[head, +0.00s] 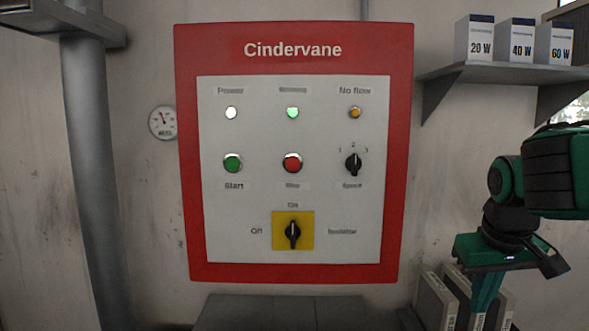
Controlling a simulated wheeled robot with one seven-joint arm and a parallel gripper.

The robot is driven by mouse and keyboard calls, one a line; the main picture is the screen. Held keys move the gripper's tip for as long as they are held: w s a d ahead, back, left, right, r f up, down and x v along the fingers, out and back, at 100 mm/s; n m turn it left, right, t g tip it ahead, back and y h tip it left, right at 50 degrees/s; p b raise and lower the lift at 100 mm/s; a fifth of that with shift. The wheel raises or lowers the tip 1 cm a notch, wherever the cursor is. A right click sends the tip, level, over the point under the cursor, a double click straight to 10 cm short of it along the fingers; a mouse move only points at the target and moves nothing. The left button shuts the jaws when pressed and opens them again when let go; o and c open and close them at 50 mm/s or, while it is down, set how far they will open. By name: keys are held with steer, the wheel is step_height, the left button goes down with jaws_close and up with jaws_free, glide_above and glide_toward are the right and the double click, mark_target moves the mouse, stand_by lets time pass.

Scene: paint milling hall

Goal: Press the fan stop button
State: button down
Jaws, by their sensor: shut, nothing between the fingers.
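A control panel headed Cindervane (293,50) hangs on the wall, with a red frame and a pale face. The red stop button (292,163) sits mid-panel, its label blurred. The green start button (232,163) is to its left and the black speed knob (353,164) to its right. The green lamp (292,113) above the stop button glows. My gripper (483,303) is at the right, pointing down, shut and empty, well apart from the panel and its buttons.
Below the buttons, the isolator switch (293,234) on a yellow plate points up to On. The white power lamp (231,113) looks lit. A shelf (500,76) with boxes is at upper right. Binders (436,303) stand behind my gripper. A pipe (92,170) runs down the left.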

mark_target(294, 161)
steer(key=w+a+r+n+t+y, duration=0.1)
steer(key=w+a+r+n, duration=0.1)
steer(key=a+r, duration=0.5)
steer(key=w+a+r+n+t+y, duration=0.1)
steer(key=w+a+r, duration=0.4)
steer(key=a, duration=1)
steer(key=w+a+r+n+t+y, duration=0.2)
steer(key=w+a+r+n+t, duration=0.1)
steer(key=a+r, duration=0.7)
steer(key=shift+w+a+n, duration=0.75)
steer(key=shift+a+n, duration=0.35)
steer(key=shift+n, duration=0.1)
steer(key=shift+w, duration=0.1)
steer(key=w, duration=0.8)
steer(key=shift+w+d, duration=0.1)
steer(key=shift+d, duration=0.1)
steer(key=shift+w, duration=0.25)
steer(key=shift+w, duration=0.15)
steer(key=shift+w, duration=0.15)
